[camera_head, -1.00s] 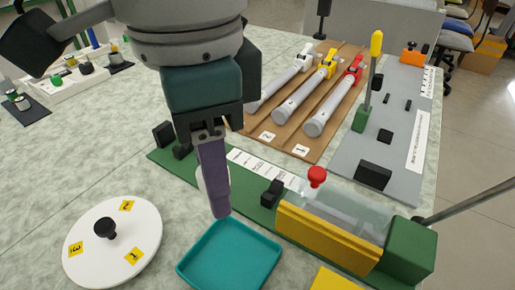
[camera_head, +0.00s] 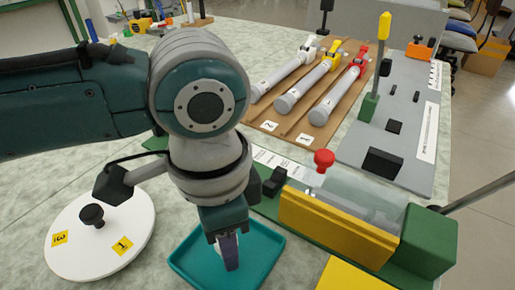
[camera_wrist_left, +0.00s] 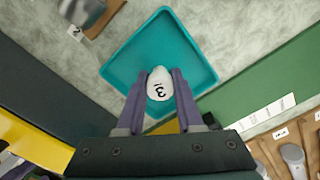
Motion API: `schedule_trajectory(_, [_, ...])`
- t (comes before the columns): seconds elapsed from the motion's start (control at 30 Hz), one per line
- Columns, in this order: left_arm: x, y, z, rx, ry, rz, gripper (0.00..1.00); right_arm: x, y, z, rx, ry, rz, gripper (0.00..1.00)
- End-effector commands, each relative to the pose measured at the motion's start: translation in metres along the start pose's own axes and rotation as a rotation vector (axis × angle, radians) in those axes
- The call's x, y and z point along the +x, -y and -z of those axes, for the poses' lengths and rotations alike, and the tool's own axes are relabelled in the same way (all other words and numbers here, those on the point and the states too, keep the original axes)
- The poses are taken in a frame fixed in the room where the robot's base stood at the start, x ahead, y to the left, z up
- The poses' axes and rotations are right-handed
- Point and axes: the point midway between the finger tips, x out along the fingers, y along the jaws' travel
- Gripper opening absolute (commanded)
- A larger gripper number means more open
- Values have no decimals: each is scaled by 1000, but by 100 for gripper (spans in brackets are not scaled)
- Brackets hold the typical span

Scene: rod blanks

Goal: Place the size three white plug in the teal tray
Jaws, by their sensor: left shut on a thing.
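My left gripper (camera_head: 230,255) points down over the teal tray (camera_head: 186,265). In the left wrist view, its two purple fingers (camera_wrist_left: 160,98) are shut on a white plug (camera_wrist_left: 159,82) marked with a 3. The teal tray (camera_wrist_left: 150,40) lies beyond and beneath the plug in that view. I cannot tell whether the plug touches the tray floor. My right gripper is not in view.
A white round turntable (camera_head: 120,215) with numbered yellow labels stands left of the tray. A green fixture (camera_head: 425,240) with a yellow front and red knob (camera_head: 324,158) stands right. Wooden boards (camera_head: 290,130) with grey rods lie behind.

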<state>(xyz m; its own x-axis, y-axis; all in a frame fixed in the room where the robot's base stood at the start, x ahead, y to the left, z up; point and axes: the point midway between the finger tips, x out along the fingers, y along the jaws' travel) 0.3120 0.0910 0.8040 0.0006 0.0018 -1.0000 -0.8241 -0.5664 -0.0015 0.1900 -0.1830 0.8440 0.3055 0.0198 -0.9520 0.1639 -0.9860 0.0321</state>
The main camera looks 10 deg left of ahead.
Motion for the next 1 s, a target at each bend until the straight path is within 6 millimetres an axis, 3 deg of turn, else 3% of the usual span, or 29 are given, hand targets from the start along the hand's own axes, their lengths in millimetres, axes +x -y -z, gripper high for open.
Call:
schedule_trajectory(0.2, [3,0,0,-1,0,-1,4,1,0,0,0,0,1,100])
schedule_trajectory(0.23, [3,0,0,0,0,-1,36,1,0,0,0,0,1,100])
schedule_trajectory(0.5, [2,0,0,0,0,0,65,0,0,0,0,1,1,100])
schedule_trajectory(0.77, [0,0,0,0,0,0,65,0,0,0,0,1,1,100])
schedule_trajectory(0.87, [-10,0,0,0,-1,1,65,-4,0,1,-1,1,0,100])
schedule_trajectory(1.0, [-39,0,1,1,-3,1,65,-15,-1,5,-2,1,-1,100])
